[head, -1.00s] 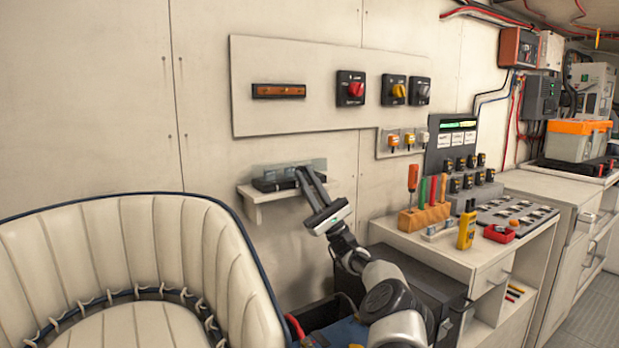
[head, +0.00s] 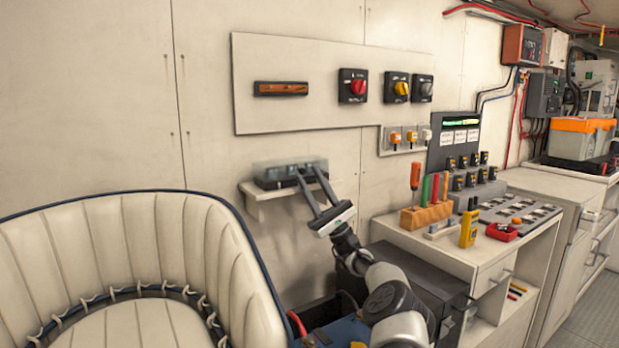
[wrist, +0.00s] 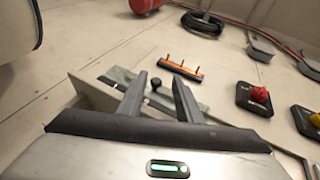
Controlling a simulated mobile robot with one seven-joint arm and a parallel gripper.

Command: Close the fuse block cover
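The fuse block (head: 276,182) is a dark unit on a small white wall shelf (head: 262,196). Its clear, greenish cover (head: 280,165) now looks low over the block; I cannot tell whether it sits fully down. In the wrist view the cover (wrist: 119,75) shows as a pale strip on both sides of my fingers. A small black knob (wrist: 155,84) shows between the fingers. My gripper (head: 309,171) is open and empty, its two fingers apart at the cover's front right. In the wrist view my gripper (wrist: 159,76) straddles the knob; contact is unclear.
A wall panel above holds an orange-brown strip (head: 281,89) and rotary switches, one with a red knob (head: 358,87). A cream seat (head: 140,250) stands at left. A bench at right carries a tool rack (head: 427,214) and a yellow meter (head: 468,229).

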